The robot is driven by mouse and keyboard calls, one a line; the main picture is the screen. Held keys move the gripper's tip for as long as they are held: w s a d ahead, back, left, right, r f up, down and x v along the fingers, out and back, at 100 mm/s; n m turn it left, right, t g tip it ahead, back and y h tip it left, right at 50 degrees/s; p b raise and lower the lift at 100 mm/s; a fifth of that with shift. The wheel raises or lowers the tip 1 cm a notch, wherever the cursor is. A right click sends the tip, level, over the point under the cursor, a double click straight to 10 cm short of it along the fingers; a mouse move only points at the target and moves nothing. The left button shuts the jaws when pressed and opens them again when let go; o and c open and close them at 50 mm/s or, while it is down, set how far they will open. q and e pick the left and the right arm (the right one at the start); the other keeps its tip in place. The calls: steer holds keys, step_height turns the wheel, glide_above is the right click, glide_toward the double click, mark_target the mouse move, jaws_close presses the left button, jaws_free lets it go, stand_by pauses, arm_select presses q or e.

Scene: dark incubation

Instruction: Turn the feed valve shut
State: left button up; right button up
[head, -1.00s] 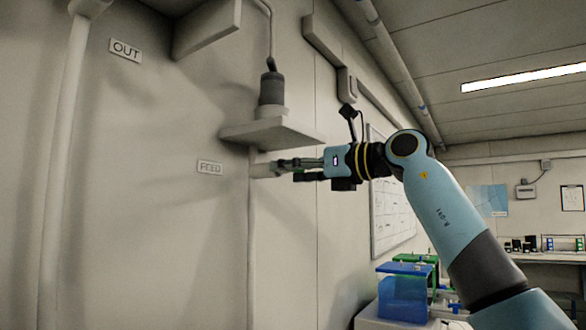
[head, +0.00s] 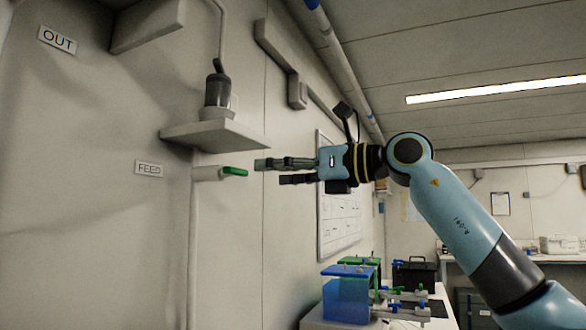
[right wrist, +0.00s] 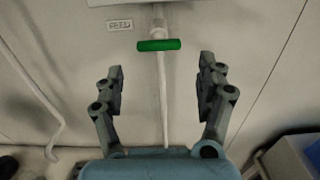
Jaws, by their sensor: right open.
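The feed valve has a green handle (head: 235,171) on a pale stub that stands out from the wall pipe, beside the FEED sign (head: 149,169). In the right wrist view the green handle (right wrist: 158,45) lies crosswise to the pipe. My right gripper (head: 268,172) is open and empty, to the right of the handle and apart from it. In the right wrist view its fingers (right wrist: 161,68) stand wide on both sides, with the handle beyond and between them. My left gripper is not in view.
A shelf (head: 215,136) with a dark-capped device (head: 217,88) sticks out just above the valve. An OUT sign (head: 57,40) is higher at left. A blue box (head: 346,298) stands on a bench at lower right. The wall below the valve is clear.

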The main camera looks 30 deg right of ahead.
steer(key=shift+v, duration=1.55)
steer(key=shift+a, duration=0.15)
